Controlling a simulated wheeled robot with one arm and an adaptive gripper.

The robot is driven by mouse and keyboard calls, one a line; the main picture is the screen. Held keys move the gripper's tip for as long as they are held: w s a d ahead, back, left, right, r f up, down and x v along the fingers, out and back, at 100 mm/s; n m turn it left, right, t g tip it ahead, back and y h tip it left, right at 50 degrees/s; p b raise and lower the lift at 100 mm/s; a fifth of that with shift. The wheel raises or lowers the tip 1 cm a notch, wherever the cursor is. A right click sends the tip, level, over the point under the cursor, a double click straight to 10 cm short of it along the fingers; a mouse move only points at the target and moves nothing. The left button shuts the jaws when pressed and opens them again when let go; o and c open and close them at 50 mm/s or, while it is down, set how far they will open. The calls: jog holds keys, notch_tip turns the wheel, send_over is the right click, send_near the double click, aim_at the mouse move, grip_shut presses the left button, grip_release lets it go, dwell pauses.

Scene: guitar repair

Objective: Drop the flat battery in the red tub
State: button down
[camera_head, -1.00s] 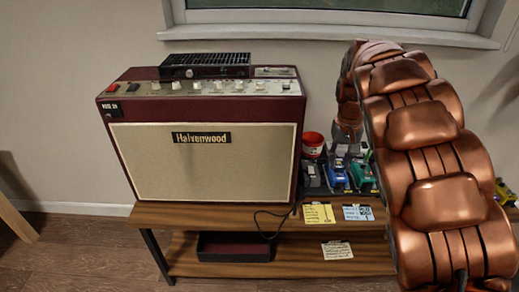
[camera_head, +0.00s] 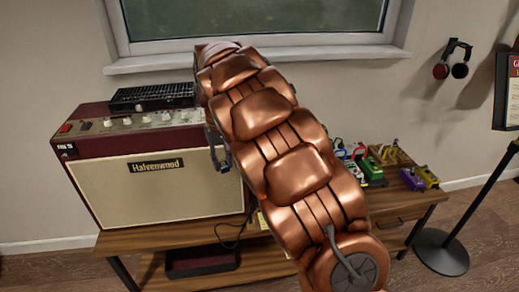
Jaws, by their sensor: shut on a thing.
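My copper-coloured arm fills the middle of the picture. A dark part of my gripper (camera_head: 214,152) shows at the arm's left edge, in front of the right side of the amplifier. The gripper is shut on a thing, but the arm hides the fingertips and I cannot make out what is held. The flat battery is not visible. The red tub is not visible now; a red tub stood on the bench just right of the amplifier in the earlier picture.
The cream-fronted amplifier (camera_head: 150,198) stands on the wooden bench (camera_head: 150,238), with a black vented unit (camera_head: 152,97) on top. A green pedal (camera_head: 368,167) and a purple pedal (camera_head: 411,180) lie right of my arm. A black stand (camera_head: 440,252) is on the floor at right.

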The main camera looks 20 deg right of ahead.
notch_tip(320, 180, up, 6)
jog(key=p, duration=0.4)
jog(key=shift+a, duration=0.1)
jog(key=shift+f, duration=0.1)
jog(key=shift+f, duration=0.1)
jog(key=s+d+f+m, duration=0.1)
jog(key=d+f, duration=0.9)
jog(key=d, duration=0.3)
jog(key=s+d+f+m, duration=0.1)
jog(key=d+f+m, duration=0.1)
jog(key=d+f, duration=0.8)
jog(key=d, duration=0.4)
jog(key=shift+s+d, duration=0.15)
jog(key=shift+d, duration=0.15)
